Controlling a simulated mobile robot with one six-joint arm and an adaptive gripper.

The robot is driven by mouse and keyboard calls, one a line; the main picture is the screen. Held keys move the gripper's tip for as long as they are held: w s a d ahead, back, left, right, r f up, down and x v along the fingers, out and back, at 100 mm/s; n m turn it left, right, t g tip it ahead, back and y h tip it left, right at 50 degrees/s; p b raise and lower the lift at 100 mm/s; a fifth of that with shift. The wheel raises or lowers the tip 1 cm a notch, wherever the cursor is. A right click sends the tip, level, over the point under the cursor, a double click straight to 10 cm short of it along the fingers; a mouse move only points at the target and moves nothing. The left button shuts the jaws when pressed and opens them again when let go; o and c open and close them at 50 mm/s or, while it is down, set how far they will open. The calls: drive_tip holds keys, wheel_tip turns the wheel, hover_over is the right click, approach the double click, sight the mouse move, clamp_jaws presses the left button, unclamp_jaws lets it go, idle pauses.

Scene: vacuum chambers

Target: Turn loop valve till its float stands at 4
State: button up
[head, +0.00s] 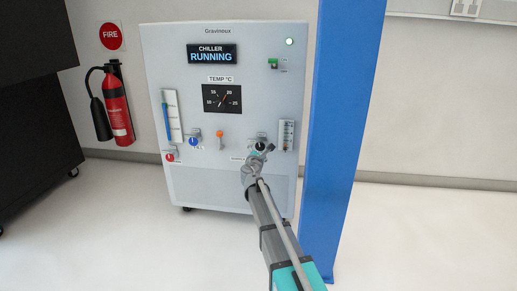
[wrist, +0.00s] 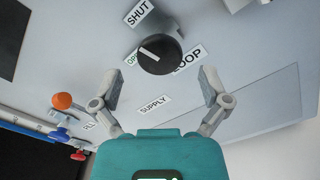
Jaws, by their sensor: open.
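The loop valve is a round black knob (wrist: 160,54) with a white pointer line, set between labels reading SHUT, LOOP and a partly hidden green one. In the head view the knob (head: 260,146) sits low on the right of the chiller's front panel. Its likely float gauge (head: 286,135), a narrow scale, is just right of it; the float's reading is too small to tell. My gripper (wrist: 161,88) is open, its two fingers apart either side of and slightly below the knob in the wrist view, with no visible contact. In the head view my gripper (head: 258,157) is at the knob.
The chiller (head: 230,95) shows RUNNING. An orange-topped lever (head: 220,133), a blue knob (head: 194,140) and a red knob (head: 170,156) are left of the loop valve. A blue post (head: 340,120) stands close on the right. A fire extinguisher (head: 117,105) hangs at left.

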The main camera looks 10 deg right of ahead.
sight(259, 147)
drive_tip(key=shift+x, duration=1.45)
drive_tip(key=c, duration=1.2)
drive_tip(key=shift+o, duration=0.2)
drive_tip(key=shift+m, duration=1.2)
drive_tip(key=o, duration=1.2)
drive_tip(key=shift+c, duration=0.2)
drive_tip(key=shift+s, duration=0.1)
